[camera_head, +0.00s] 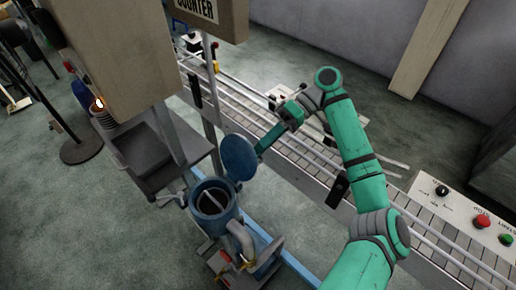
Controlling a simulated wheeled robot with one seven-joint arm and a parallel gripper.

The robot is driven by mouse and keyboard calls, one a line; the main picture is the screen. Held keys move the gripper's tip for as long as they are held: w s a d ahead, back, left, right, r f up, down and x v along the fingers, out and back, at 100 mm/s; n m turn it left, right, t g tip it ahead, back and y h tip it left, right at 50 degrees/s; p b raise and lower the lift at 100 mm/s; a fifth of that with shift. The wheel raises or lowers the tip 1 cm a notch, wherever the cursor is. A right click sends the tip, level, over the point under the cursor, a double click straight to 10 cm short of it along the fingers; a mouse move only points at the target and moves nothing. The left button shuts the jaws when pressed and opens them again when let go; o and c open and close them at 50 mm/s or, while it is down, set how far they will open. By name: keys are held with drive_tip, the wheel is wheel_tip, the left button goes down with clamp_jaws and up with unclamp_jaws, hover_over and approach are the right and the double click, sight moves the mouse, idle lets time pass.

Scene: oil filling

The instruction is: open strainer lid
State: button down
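The strainer (212,203) is a blue round vessel in the middle of the view, with a dark inside. Its blue round lid (238,157) stands raised and tilted up at the vessel's far right rim, so the opening shows. My gripper (262,152) is at the right edge of the lid, at the end of my green arm, which reaches in from the lower right. The fingertips are too small to tell whether they touch or grip the lid.
A conveyor (300,160) with rails runs behind the strainer. A control panel with a red button (482,222) is at the right. A grey tray (150,155) and a large beige box (125,50) stand at the left. Pipework (243,240) is in front of the strainer.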

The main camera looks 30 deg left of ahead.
drive_tip(key=c, duration=1.9)
unclamp_jaws()
drive_tip(key=shift+d+f, duration=0.15)
drive_tip(key=shift+w, duration=0.1)
drive_tip(key=v, duration=1)
drive_tip(key=shift+w+r, duration=0.2)
drive_tip(key=shift+w, duration=0.05)
drive_tip(key=shift+d, duration=0.15)
